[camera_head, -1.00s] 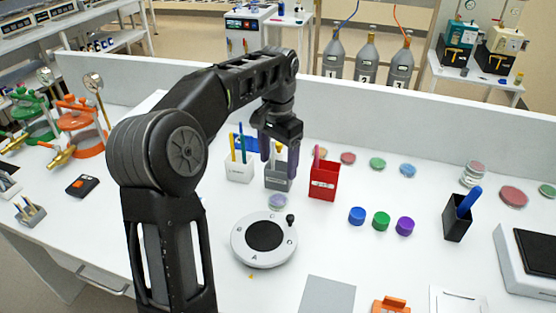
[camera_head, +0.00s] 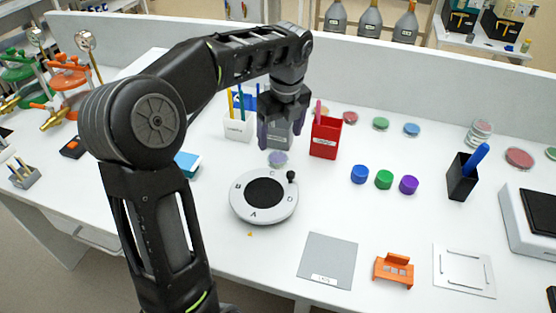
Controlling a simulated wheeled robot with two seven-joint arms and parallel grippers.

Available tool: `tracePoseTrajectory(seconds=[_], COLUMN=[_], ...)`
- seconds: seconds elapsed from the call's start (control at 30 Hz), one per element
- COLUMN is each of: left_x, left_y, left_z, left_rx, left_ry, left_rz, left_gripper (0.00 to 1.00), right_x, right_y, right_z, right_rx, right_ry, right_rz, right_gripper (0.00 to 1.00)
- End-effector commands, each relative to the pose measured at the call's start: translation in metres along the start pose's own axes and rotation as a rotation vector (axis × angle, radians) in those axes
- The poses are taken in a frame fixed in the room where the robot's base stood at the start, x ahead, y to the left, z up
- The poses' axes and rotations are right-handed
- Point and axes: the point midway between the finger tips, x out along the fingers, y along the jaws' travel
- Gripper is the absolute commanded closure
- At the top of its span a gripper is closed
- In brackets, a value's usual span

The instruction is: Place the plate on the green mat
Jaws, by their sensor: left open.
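A small clear round plate (camera_head: 278,159) with a purplish tint lies on the white bench, just behind the round white dial device. My left gripper (camera_head: 279,143) points down over the plate, its two dark fingers apart and nothing seen between them. Whether the fingertips reach down beside the plate I cannot tell. My right gripper is not in view.
A grey holder, a white pen holder (camera_head: 238,130) and a red holder (camera_head: 325,138) stand close around the gripper. The dial device (camera_head: 264,196) is in front. Blue, green and purple caps (camera_head: 408,185) stand to the right, with a black pen cup (camera_head: 462,176) beyond.

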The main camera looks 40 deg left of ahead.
Motion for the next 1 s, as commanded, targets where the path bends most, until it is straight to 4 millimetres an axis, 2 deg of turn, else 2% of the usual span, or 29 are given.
tracePoseTrajectory(seconds=[0.1,0.37,0.7,1.0], left_x=[0.000,0.000,0.026,0.028], left_y=[0.000,0.000,0.000,0.000], left_z=[0.000,0.000,0.000,0.000], left_rx=[0.063,0.068,0.067,0.066], left_ry=[-0.001,0.000,0.000,0.000], left_rz=[-0.001,-0.001,0.000,0.000], left_gripper=[0.21,0.21,0.21,0.21], right_x=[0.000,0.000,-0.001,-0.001], right_y=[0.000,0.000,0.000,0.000], right_z=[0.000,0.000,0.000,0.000], right_rx=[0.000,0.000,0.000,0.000], right_ry=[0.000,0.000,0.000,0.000], right_rz=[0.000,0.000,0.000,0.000], right_gripper=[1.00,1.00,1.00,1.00])
